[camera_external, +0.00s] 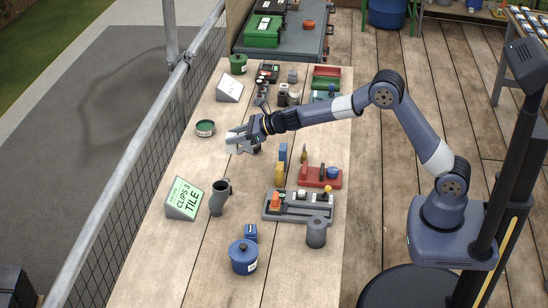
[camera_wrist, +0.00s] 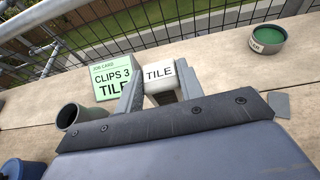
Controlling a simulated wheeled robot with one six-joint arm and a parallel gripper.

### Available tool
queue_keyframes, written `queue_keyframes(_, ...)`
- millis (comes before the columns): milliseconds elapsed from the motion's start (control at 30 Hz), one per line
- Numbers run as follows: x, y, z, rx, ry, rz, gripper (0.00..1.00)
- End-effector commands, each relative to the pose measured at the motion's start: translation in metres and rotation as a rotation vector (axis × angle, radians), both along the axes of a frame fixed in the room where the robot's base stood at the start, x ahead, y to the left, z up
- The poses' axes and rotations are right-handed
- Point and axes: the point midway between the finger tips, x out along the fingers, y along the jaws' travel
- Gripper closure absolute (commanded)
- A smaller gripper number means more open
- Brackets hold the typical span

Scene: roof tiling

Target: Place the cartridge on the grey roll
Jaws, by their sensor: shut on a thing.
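My gripper (camera_external: 238,138) is above the left half of the bench. In the wrist view my gripper (camera_wrist: 157,88) is shut on a pale, rounded piece with a white label reading TILE (camera_wrist: 160,74), which looks like the cartridge. In the outside view the fingers mostly hide it. A short grey cylinder (camera_external: 316,233), which may be the grey roll, stands upright at the front right of the bench, beside a grey tray (camera_external: 298,209). My gripper is well apart from it. Smaller grey cylinders (camera_external: 283,96) stand farther back, so which one is the roll is not certain.
A green job card (camera_external: 184,198), a dark grey jug-like pot (camera_external: 219,198) and a blue lidded pot (camera_external: 244,257) stand at the front. A green round tin (camera_external: 205,128) sits left of my gripper. A red holder (camera_external: 319,177) is on the right. A mesh railing (camera_external: 150,150) borders the left.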

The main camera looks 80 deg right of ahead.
Motion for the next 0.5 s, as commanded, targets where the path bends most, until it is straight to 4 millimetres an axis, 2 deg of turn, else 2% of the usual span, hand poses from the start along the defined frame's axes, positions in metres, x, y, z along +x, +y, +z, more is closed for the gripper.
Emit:
queue_keyframes(100,-0.023,0.038,0.021,-0.003,-0.005,0.081,0.87)
queue_keyframes(267,-0.065,0.093,0.045,-0.006,-0.006,0.207,0.87)
queue_keyframes(500,-0.143,0.166,0.07,-0.005,-0.007,0.395,0.87)
